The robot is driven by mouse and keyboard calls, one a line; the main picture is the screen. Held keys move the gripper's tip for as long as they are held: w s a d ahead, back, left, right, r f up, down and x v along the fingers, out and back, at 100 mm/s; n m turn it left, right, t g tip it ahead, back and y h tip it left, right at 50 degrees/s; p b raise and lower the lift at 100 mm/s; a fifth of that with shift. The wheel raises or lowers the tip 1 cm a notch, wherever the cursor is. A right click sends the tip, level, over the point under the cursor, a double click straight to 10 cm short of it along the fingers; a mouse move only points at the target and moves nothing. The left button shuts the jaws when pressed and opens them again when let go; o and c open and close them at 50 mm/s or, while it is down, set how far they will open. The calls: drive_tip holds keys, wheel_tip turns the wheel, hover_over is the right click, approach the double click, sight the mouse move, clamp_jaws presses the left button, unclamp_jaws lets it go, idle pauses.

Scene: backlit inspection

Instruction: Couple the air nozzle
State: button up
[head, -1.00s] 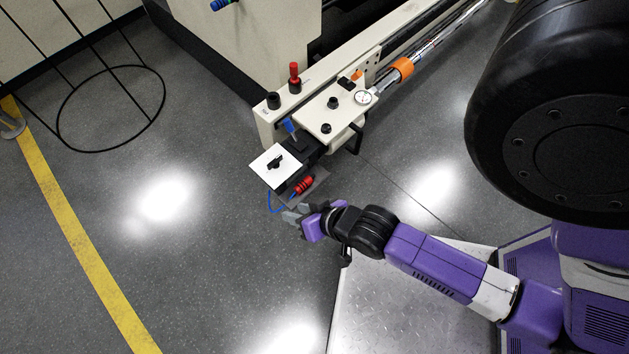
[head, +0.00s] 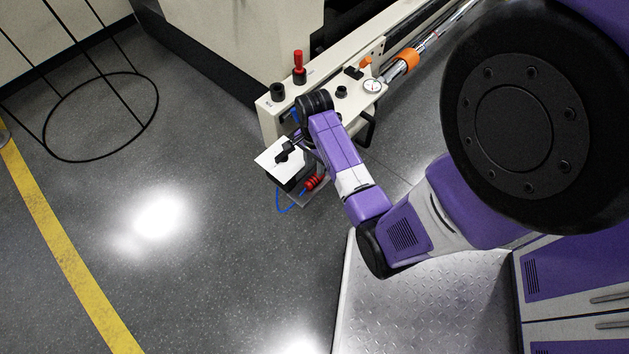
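A red ribbed fitting (head: 315,181) with a thin blue hose (head: 288,208) sits at the side of a small black box. It looks like the air nozzle, but its socket cannot be made out. The box carries a tilted white plate (head: 272,157) with a black knob (head: 285,151). My arm reaches over the end of the beige machine arm, and my black wrist (head: 314,102) is above it, just behind the white plate. My gripper's fingers are hidden by the wrist and forearm, so I cannot see whether they hold anything.
A black wire ring stand (head: 100,160) is at left. The floor between is clear.

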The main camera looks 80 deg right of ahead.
sight(315, 177)
wheel_tip(315, 177, down, 7)
drive_tip(key=b, duration=0.3)
drive_tip(key=shift+d+f, duration=0.15)
drive_tip(key=shift+f, duration=0.05)
clamp_jaws()
